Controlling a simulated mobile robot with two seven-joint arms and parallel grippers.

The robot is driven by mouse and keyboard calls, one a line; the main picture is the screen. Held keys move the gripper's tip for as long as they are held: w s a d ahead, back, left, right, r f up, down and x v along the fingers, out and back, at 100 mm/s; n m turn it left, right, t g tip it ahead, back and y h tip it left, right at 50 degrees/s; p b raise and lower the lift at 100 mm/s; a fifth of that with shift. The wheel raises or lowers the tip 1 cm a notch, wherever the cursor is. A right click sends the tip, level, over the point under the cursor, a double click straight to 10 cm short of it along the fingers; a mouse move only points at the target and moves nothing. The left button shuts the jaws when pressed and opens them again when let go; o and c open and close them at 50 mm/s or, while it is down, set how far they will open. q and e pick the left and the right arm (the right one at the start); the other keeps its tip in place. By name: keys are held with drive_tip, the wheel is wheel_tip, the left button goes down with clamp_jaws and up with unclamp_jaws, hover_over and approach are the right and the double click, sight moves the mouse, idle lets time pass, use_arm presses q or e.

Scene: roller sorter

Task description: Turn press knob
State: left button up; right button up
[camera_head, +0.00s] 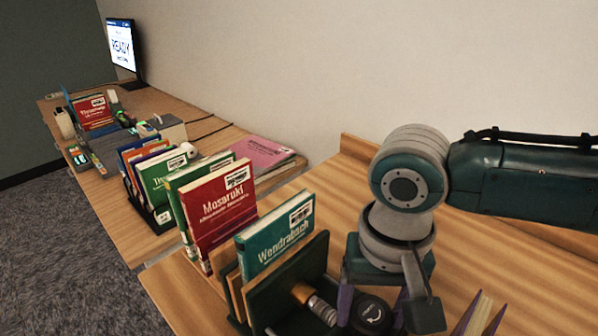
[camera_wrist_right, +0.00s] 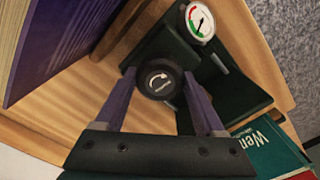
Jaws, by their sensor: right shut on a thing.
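The press knob (camera_head: 372,315) is a round black knob with a white curved arrow, low in the head view. It also shows in the right wrist view (camera_wrist_right: 158,83). My right gripper (camera_head: 374,308) has its two purple fingers on either side of the knob and is shut on it. The knob belongs to a dark green press (camera_head: 292,280) with a metal screw (camera_head: 318,306) behind the knob. A teal book titled Wendrabach (camera_head: 279,240) stands upright at the press's plate. My left gripper is not in view.
A round gauge (camera_wrist_right: 200,21) sits on the press beside the knob. A red book (camera_head: 220,208) and several others stand in a row at the left. A purple-covered book (camera_head: 484,315) stands close to my right gripper. A monitor (camera_head: 121,46) reads READY far back.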

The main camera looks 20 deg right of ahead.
sight(372, 313)
drive_tip(key=shift+m+p, duration=0.3)
idle(0.4)
drive_tip(key=o, duration=1.3)
drive_tip(key=shift+o, duration=0.2)
wheel_tip(372, 313, up, 10)
drive_tip(key=p, duration=0.1)
